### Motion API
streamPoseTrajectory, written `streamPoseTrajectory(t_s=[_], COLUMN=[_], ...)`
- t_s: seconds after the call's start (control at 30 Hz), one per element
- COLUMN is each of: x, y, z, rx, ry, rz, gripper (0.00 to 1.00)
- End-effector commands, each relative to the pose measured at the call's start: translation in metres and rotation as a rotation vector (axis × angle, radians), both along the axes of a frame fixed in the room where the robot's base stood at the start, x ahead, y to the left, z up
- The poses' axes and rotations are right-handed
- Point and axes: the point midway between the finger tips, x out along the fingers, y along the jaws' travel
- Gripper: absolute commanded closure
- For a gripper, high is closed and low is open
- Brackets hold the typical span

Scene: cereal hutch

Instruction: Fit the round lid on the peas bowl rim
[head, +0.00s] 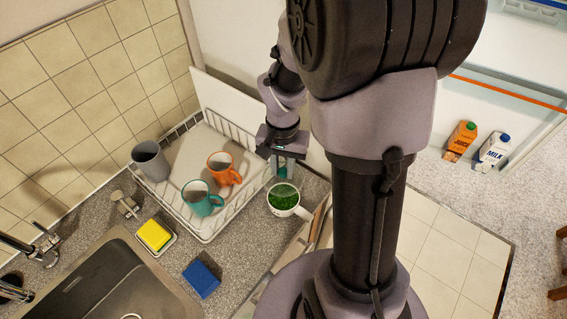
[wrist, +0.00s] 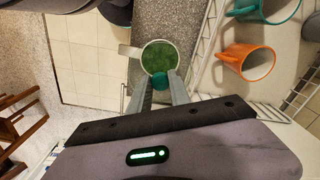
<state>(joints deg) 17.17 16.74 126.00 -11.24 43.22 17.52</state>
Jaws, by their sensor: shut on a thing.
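The peas bowl (head: 298,209) is a white bowl with a side handle, full of green peas, standing on the counter right of the dish rack. It also shows in the wrist view (wrist: 128,50), beyond my fingertips. My gripper (head: 284,170) points down just above the bowl and is shut on a small teal knob (wrist: 158,81), which looks like the lid's handle. The round lid seems clear, with the peas showing through it, so its edge is hard to make out. I cannot tell whether it touches the rim.
The white wire dish rack (head: 207,238) is close on the left, holding an orange mug (head: 222,172), a teal mug (head: 200,200) and a grey cup (head: 150,161). A yellow sponge (head: 154,235), a blue sponge (head: 201,279) and the sink (head: 110,285) are at front left.

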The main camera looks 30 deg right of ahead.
Motion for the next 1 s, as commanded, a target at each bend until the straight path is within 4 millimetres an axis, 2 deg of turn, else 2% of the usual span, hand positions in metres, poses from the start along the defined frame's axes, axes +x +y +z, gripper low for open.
streamPoseTrajectory(t_s=[0.8,1.0], x=[-0.001,0.000], y=[0.000,0.000], z=[-0.082,-0.091], rx=[0.001,0.001], ry=[0.001,0.001], rz=[-0.003,-0.003], gripper=[1.00,1.00])
